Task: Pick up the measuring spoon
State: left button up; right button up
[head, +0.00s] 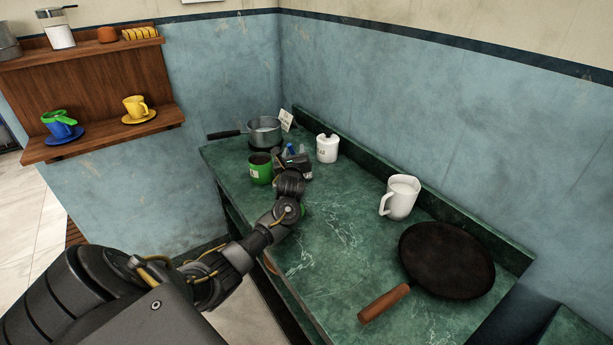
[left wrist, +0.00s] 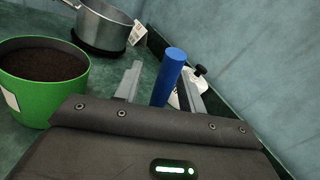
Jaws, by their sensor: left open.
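A blue upright handle (left wrist: 172,75), which I take to be the measuring spoon's, stands between the two grey fingers of my left gripper (left wrist: 163,70) in the left wrist view. Its lower end is hidden behind the gripper body. In the head view a small piece of blue (head: 290,149) shows at my left gripper (head: 297,155), over the far left part of the counter. The left gripper is open, with a finger on each side of the handle. I cannot tell whether either finger touches it. My right gripper is not in view.
A green pot of dark contents (head: 260,170) stands close left of the gripper. A saucepan (head: 264,132) is behind, and a white lidded jar (head: 327,149) is to the right. A white jug (head: 401,197) and frying pan (head: 447,260) stand further right. The middle of the green counter (head: 335,235) is clear.

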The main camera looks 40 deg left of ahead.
pick_arm(q)
grip_shut()
jog(key=shift+r, duration=0.1)
dwell(0.4)
